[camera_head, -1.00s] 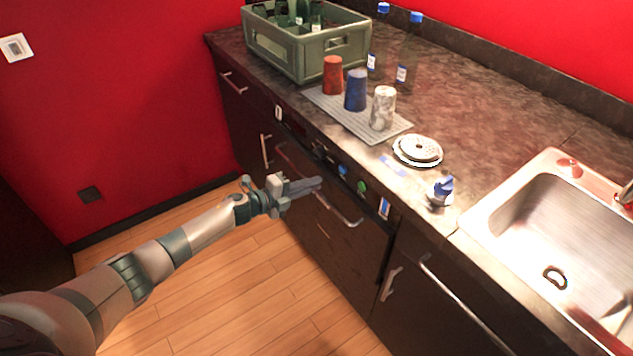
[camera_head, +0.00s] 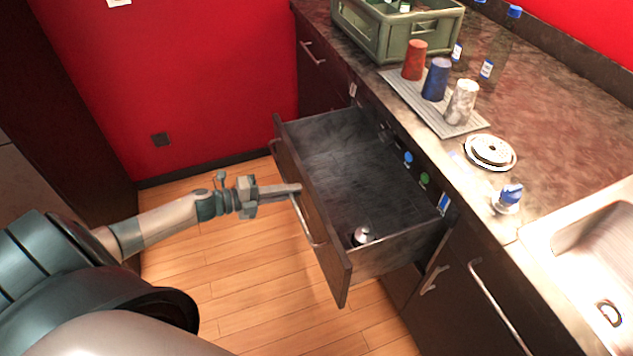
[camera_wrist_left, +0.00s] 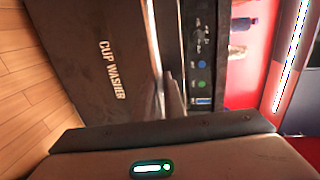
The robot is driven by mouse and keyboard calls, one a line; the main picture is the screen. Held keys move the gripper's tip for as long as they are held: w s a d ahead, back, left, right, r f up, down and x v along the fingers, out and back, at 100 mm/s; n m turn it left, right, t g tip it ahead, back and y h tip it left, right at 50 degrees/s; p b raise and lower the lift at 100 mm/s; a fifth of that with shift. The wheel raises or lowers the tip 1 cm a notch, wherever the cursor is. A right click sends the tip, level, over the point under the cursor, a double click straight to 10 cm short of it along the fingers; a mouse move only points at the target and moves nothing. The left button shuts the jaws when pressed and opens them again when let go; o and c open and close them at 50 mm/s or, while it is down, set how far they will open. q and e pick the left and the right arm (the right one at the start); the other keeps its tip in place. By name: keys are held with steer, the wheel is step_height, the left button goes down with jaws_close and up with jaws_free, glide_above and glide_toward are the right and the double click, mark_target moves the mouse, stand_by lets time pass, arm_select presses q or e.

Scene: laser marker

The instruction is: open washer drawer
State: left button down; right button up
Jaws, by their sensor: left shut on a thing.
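The washer drawer (camera_head: 360,205) is pulled out from under the counter, and its dark inside shows in the head view. A small pale-topped item (camera_head: 361,237) lies in its near corner. My left gripper (camera_head: 297,188) is shut on the drawer's long metal handle (camera_head: 306,219), at the front panel. In the left wrist view the front panel (camera_wrist_left: 90,60) carries the words "CUP WASHER", and the handle (camera_wrist_left: 157,70) runs along its edge. My right gripper is in neither view.
Red, blue and pale cups (camera_head: 436,79) stand on a ribbed mat on the counter, near a green crate (camera_head: 388,38). A sink (camera_head: 590,235) is at the right. The wooden floor (camera_head: 250,270) before the drawer is clear.

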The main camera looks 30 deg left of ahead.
arm_select(q)
steer(key=f+v, duration=0.2)
steer(key=v, duration=1)
steer(key=shift+s, duration=0.25)
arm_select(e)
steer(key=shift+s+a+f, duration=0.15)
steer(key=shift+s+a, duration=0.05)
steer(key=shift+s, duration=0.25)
arm_select(q)
steer(key=shift+a+f, duration=0.1)
steer(key=shift+f, duration=0.05)
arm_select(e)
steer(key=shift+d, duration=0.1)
arm_select(q)
steer(key=c, duration=2.1)
jaws_free()
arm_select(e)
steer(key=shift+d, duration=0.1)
